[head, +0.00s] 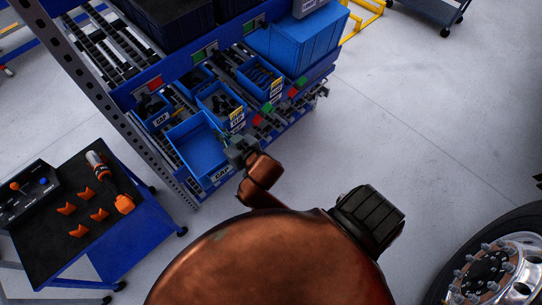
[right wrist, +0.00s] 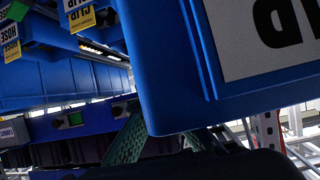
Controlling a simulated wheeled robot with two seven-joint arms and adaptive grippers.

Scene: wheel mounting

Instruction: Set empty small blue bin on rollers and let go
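The small blue bin (head: 200,148) is empty and open at the top in the head view. It is at the front left of the rack, jutting out past the neighbouring bins. In the right wrist view its labelled wall (right wrist: 180,60) fills the upper middle, with the label upside down. My right gripper (head: 228,141) is at the bin's right rim and appears shut on it; its green finger (right wrist: 125,142) is beside the bin's corner. The contact is partly hidden. Contact between the bin's underside and the rollers cannot be seen. My left gripper is out of view.
The rack (head: 125,95) has roller lanes and small bins with dark parts (head: 220,102). A large blue bin (head: 298,42) stands at the right. A blue cart (head: 140,225) with tools is at the left, a wheel (head: 495,265) lower right. The floor right of the rack is clear.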

